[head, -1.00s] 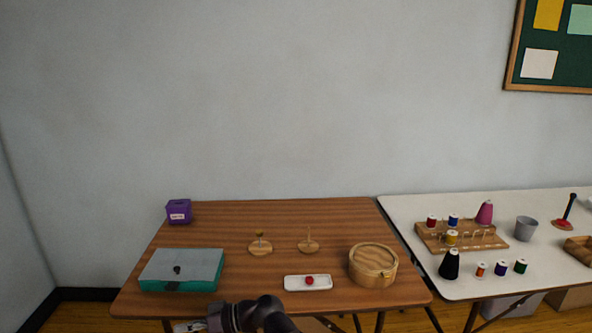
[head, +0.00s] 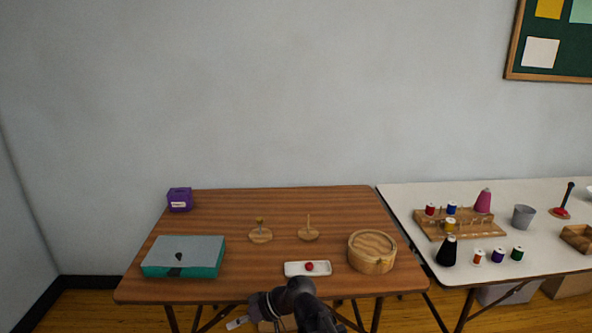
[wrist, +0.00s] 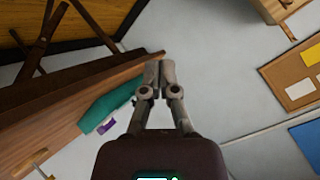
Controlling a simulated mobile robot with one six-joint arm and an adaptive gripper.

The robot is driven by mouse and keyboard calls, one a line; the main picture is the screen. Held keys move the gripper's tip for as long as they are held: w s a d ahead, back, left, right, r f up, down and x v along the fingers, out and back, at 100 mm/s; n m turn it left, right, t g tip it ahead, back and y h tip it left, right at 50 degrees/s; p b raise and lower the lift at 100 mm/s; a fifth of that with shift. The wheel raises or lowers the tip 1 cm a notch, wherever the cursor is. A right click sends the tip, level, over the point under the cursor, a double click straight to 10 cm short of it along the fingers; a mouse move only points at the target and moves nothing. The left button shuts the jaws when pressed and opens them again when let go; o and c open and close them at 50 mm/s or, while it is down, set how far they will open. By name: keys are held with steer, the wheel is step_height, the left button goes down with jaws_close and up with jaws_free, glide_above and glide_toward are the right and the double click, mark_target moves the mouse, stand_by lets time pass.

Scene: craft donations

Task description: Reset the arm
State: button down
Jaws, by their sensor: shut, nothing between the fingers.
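My gripper (wrist: 158,76) shows in the wrist view with its two fingers closed together and nothing between them. The wrist view is tilted, and the fingers appear in front of the pale wall and the edge of the brown table. In the head view my arm is at the bottom centre, in front of the table's near edge; the fingertips cannot be made out clearly there.
The brown table (head: 220,213) holds a teal box (head: 213,266), a purple box (head: 180,200), two wooden peg stands, a white tray (head: 294,269) with a red item, and a round wooden box (head: 372,253). A white table (head: 405,203) with spools stands right.

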steer(key=w+d+f+m+h, duration=0.1)
steer(key=d+f+m+h, duration=0.25)
steer(key=d, duration=0.75)
steer(key=d+f+m+h+p, duration=0.1)
steer(key=d+f+m+h, duration=0.2)
steer(key=d, duration=0.7)
steer(key=w+d+f+m+h, duration=0.1)
steer(key=d+m+h, duration=0.3)
steer(key=d, duration=0.7)
step_height(320, 180, up, 19)
steer(key=h+p, duration=0.1)
steer(key=p, duration=1.7)
steer(key=shift+f+n+t+p, duration=0.15)
steer(key=shift+n+t+p, duration=0.25)
steer(key=shift+n, duration=0.05)
steer(key=shift+s+a, duration=0.1)
steer(key=shift+a, duration=0.05)
